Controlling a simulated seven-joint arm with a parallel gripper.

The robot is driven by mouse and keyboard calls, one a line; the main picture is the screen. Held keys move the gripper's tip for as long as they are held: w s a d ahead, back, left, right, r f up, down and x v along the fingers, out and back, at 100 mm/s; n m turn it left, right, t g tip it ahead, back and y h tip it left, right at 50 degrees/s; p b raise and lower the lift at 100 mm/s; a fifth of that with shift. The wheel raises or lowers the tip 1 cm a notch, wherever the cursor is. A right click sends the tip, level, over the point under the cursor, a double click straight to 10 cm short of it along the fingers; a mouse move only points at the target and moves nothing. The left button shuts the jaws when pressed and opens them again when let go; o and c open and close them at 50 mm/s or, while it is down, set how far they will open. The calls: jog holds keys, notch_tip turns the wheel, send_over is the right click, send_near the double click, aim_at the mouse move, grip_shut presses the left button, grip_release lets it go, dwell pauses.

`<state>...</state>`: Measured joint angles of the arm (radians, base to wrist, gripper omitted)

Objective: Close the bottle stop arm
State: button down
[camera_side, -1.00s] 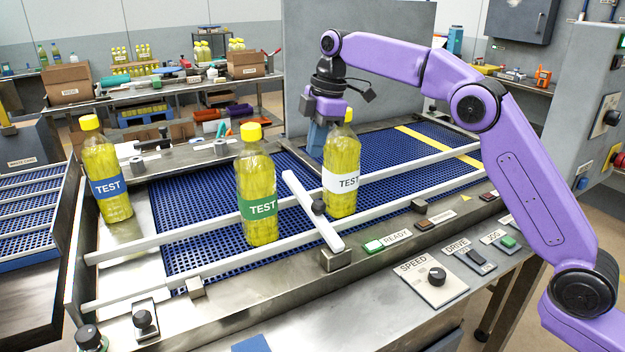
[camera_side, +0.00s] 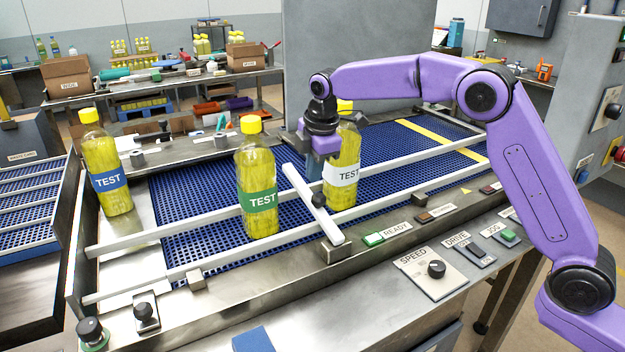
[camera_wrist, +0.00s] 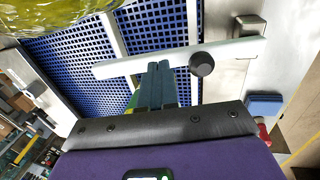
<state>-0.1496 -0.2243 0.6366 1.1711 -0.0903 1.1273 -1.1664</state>
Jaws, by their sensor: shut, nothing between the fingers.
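The bottle stop arm is a white bar (camera_side: 302,184) with a black knob, lying slantwise across the lane rails between two bottles. Its near end rests at a metal block on the front edge. The green-label bottle (camera_side: 257,165) stands left of it and the white-label bottle (camera_side: 346,150) right of it, both upright. My gripper (camera_side: 314,188) is shut and empty, pointing down beside the bar's right side, in front of the white-label bottle. In the wrist view, the shut fingers (camera_wrist: 158,82) overlap the bar (camera_wrist: 225,52) left of its knob (camera_wrist: 202,64); contact cannot be told.
Two white guide rails (camera_side: 225,262) run along the blue mesh conveyor (camera_side: 410,140). A blue-label bottle (camera_side: 106,165) stands upright at the left end. A speed knob (camera_side: 436,269) and lit READY button (camera_side: 373,239) sit on the front panel. A grey panel (camera_side: 355,50) stands behind.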

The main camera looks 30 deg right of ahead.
aim_at(310, 190)
jog(key=shift+x, duration=1.6)
jog(key=shift+w+x, duration=0.15)
jog(key=shift+x, duration=0.75)
jog(key=shift+w+x, duration=0.15)
jog(key=shift+x, duration=0.75)
jog(key=shift+r, duration=0.1)
jog(key=w+v, duration=0.3)
jog(key=v, duration=1.1)
jog(key=shift+r, duration=0.4)
